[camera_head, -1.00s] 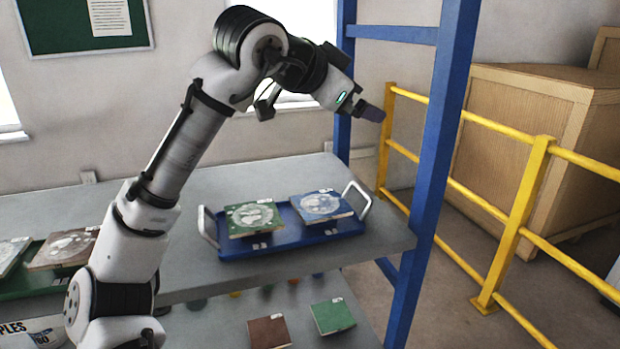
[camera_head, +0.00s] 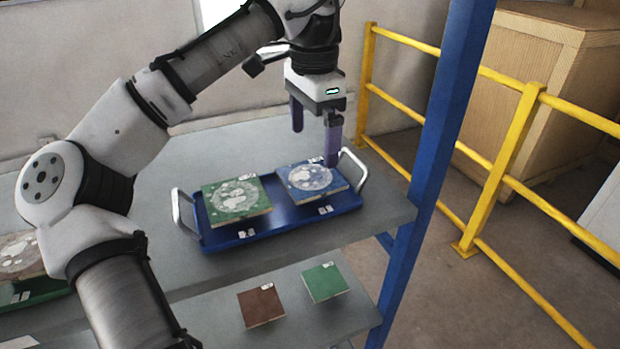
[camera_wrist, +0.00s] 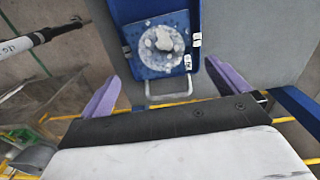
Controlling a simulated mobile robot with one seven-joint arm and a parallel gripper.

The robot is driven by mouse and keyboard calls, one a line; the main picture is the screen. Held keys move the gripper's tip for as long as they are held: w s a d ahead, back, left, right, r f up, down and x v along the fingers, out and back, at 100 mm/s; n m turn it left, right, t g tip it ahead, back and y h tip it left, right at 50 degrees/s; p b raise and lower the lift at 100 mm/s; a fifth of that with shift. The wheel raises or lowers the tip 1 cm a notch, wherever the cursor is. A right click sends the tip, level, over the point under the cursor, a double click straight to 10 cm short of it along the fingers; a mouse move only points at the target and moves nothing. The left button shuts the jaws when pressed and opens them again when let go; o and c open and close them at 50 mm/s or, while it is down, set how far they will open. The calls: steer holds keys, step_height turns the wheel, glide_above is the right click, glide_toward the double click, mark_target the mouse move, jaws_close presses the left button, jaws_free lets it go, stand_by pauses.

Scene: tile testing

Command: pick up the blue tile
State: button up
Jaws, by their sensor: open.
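The blue tile (camera_head: 311,181) with a pale round pattern lies at the right end of the blue tray (camera_head: 285,221). It also shows in the wrist view (camera_wrist: 160,48), near the tray's end handle (camera_wrist: 168,96). My gripper (camera_head: 315,148) is open and empty, pointing down above and behind the blue tile. One purple finger hangs near the tile's far right edge, the other farther left. In the wrist view the two purple fingers stand wide apart at the lower left and right, with the tile ahead between them.
A green patterned tile (camera_head: 236,200) lies in the same tray, left of the blue one. A blue rack post (camera_head: 440,150) rises right of the tray, with a yellow railing (camera_head: 510,160) beyond. A brown tile (camera_head: 261,306) and a green tile (camera_head: 325,282) lie on the lower shelf.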

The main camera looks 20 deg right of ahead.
mark_target(311, 176)
steer(key=shift+w+a+f+p, duration=0.1)
steer(key=shift+f+p, duration=0.25)
steer(key=shift+f, duration=1.4)
steer(key=shift+w+a+f+p, duration=0.1)
steer(key=shift+f+p, duration=0.2)
steer(key=shift+f, duration=1.4)
steer(key=c, duration=0.8)
steer(key=shift+c, duration=0.2)
steer(key=shift+r, duration=0.2)
step_height(311, 176, up, 10)
steer(key=shift+b, duration=0.35)
steer(key=shift+f, duration=0.1)
